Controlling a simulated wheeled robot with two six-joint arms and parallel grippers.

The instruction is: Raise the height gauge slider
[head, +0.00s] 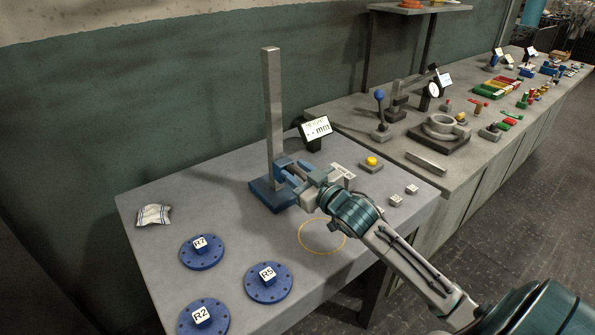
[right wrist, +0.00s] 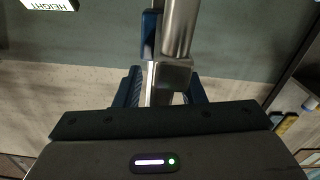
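The height gauge has a tall grey column (head: 272,105) on a blue base (head: 262,196), upright on the near table. Its slider (head: 283,161) is a blue block low on the column, just above the base. My right gripper (head: 293,179) is at the slider, low beside the column, and partly hides it. In the right wrist view, the blue fingers of my right gripper (right wrist: 163,90) stand on both sides of a shiny metal part (right wrist: 162,75). I cannot tell whether they press on it. My left gripper is not in view.
A small display (head: 316,130) stands behind the gauge. A yellow button (head: 371,162) and small blocks lie to the right. Blue flanges R7 (head: 201,257), R5 (head: 268,287) and R2 (head: 203,320) and a crumpled cloth (head: 153,214) lie left and front. An orange ring (head: 322,249) marks clear tabletop.

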